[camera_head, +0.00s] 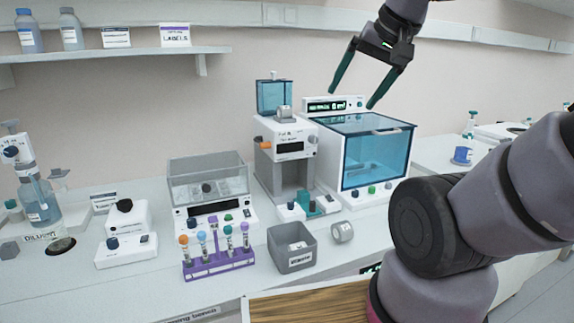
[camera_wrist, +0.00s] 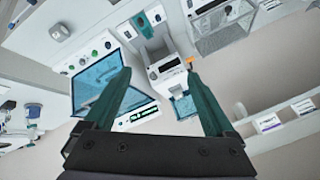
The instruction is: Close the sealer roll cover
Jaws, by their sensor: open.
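The sealer (camera_head: 292,133) is a white upright machine with a dark display and an orange knob, left of the blue-windowed cabinet. Its translucent teal roll cover (camera_head: 273,97) stands raised at the top back, with a grey roll (camera_head: 284,113) exposed in front of it. In the wrist view the sealer (camera_wrist: 163,68) is ahead between the fingers, and the cover (camera_wrist: 184,106) shows beside the right finger. My gripper (camera_head: 352,98) is open and empty, above and right of the sealer, over the cabinet's back. Its teal fingers also show in the wrist view (camera_wrist: 159,72).
The blue-windowed cabinet (camera_head: 376,150) stands close right of the sealer. A clear-lidded device (camera_head: 208,180), a purple tube rack (camera_head: 218,262), a grey bin (camera_head: 291,252) and a loose tape roll (camera_head: 342,232) occupy the bench. A shelf (camera_head: 120,53) hangs at upper left.

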